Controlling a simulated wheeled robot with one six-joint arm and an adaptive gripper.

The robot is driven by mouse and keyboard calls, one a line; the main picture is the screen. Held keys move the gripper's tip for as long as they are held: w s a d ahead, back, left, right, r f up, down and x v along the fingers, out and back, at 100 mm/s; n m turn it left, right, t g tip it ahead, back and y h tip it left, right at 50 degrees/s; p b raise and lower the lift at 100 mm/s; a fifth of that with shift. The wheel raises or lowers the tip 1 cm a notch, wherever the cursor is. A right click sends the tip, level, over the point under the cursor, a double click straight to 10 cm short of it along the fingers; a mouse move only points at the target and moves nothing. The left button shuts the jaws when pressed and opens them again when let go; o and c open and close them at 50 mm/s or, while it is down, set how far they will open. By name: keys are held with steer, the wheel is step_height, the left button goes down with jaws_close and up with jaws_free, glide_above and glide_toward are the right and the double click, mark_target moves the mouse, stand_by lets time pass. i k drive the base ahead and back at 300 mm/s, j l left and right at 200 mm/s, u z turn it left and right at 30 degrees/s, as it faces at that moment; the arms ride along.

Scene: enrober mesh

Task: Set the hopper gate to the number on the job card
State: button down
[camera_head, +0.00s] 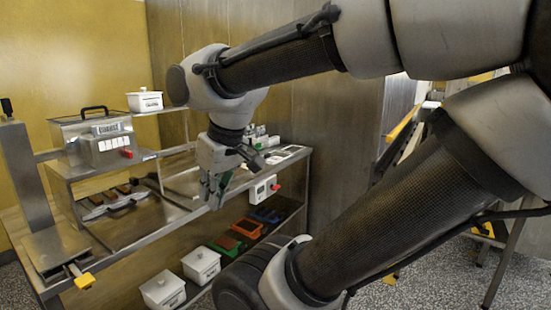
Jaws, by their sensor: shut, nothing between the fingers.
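A grey metal hopper box (98,132) with a black top handle stands at the left end of the steel bench. Its front has white marks and a red knob (126,153) at the right end of them; the marks are too small to read. A white sheet (289,151) lies at the bench's right end; I cannot tell whether it is the job card, and no number is legible. My gripper (214,200) is shut and empty, pointing down over the bench's front edge, right of the hopper and apart from it.
Red, blue and green trays (247,228) and white lidded tubs (201,265) sit on the lower shelf. Another white tub (145,101) stands behind. A yellow knob (84,280) juts out at front left.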

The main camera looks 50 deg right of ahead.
mark_target(129, 154)
steer(key=i+l+z, duration=0.2)
steer(key=i+l, duration=0.15)
steer(key=l, duration=0.45)
steer(key=i+l+z, duration=0.25)
steer(key=i+l, duration=0.15)
steer(key=l, duration=0.35)
steer(key=i+l+z, duration=0.2)
steer(key=i+l, duration=0.25)
steer(key=l, duration=0.2)
steer(key=i+l+z, duration=0.25)
steer(key=i+l, duration=0.2)
steer(key=l, duration=0.15)
steer(key=k, duration=0.2)
steer(key=k+u, duration=0.15)
steer(key=u, duration=0.2)
steer(key=k+u, duration=0.15)
steer(key=u, duration=0.2)
steer(key=k+j+u, duration=0.1)
steer(key=u, duration=0.25)
steer(key=i+l+u, duration=0.1)
steer(key=l+u, duration=0.4)
steer(key=u, duration=0.2)
steer(key=l+u, duration=0.35)
steer(key=i, duration=0.4)
